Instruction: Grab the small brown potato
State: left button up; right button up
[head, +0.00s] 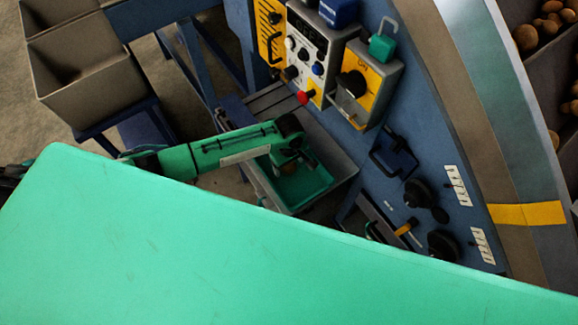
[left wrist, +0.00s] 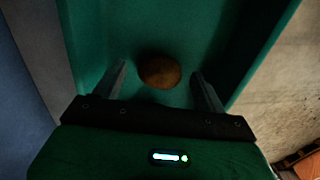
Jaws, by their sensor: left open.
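A small brown potato (left wrist: 160,71) lies on the floor of a green tray (left wrist: 92,35) in the left wrist view. My left gripper (left wrist: 160,80) is open, its two fingers on either side of the potato with a gap to each. I cannot tell how high the fingertips are above the tray floor. In the head view my left arm reaches over the green tray (head: 306,190), and my left gripper (head: 290,168) is at the tray, partly hidden by its own wrist. The potato is not visible there. My right gripper is not in view.
A blue machine panel with a yellow-and-white control box (head: 308,52) stands behind the tray. Grey bins (head: 95,95) stand at upper left. More potatoes (head: 527,38) lie in a bin at upper right. A large green surface fills the foreground.

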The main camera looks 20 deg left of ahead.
pick_arm(q)
jog(key=shift+f, duration=0.45)
jog(key=shift+c, duration=0.2)
jog(key=c, duration=1)
jog(key=shift+r, duration=0.1)
